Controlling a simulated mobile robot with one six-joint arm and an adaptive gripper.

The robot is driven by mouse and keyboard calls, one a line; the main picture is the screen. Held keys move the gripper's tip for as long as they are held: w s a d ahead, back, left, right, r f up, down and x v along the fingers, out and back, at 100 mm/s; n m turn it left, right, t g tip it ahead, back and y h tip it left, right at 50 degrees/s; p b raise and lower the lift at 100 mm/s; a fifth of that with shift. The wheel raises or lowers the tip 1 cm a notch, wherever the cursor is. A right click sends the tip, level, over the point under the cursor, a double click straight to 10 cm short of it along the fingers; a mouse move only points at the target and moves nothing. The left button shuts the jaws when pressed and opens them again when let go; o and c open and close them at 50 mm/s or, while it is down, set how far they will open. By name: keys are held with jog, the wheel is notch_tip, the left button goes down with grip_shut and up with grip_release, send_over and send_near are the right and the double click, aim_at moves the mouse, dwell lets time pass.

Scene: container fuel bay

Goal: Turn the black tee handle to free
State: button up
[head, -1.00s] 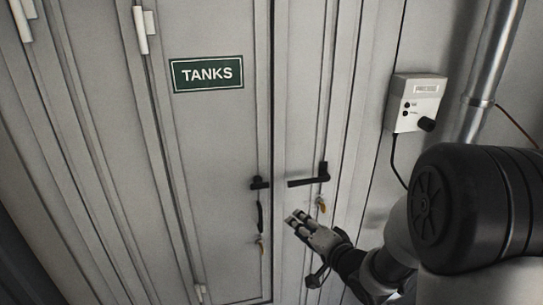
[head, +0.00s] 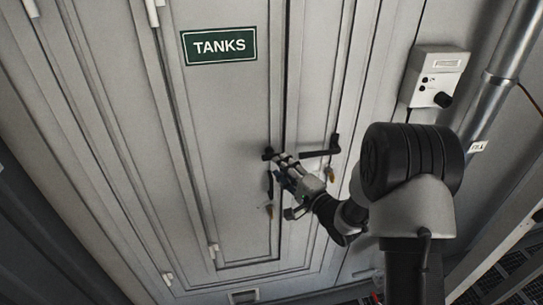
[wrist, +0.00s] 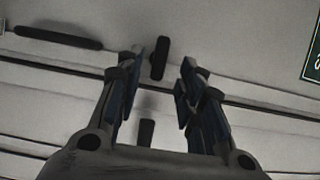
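The black tee handle (head: 267,153) is a short bar on the grey door, just left of the door seam. In the head view it lies roughly level, partly behind my fingertips. In the wrist view the tee handle (wrist: 159,58) stands between my two fingertips. My gripper (head: 287,162) is open, with a finger on either side of the tee handle in the wrist view (wrist: 160,75). I cannot tell whether a finger touches it. A black upright bar (head: 270,184) hangs just below the tee handle; it also shows in the wrist view (wrist: 58,37).
A black lever (head: 320,153) is on the door right of the seam, close to my gripper, with a brass key (head: 330,174) below. A green TANKS sign (head: 219,46) is above left. A control box (head: 438,77) and a metal pipe (head: 503,75) are at the right.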

aim_at(271, 155)
jog(key=x, duration=0.6)
jog(key=shift+w+a, duration=0.2)
jog(key=shift+w, duration=0.05)
grip_shut()
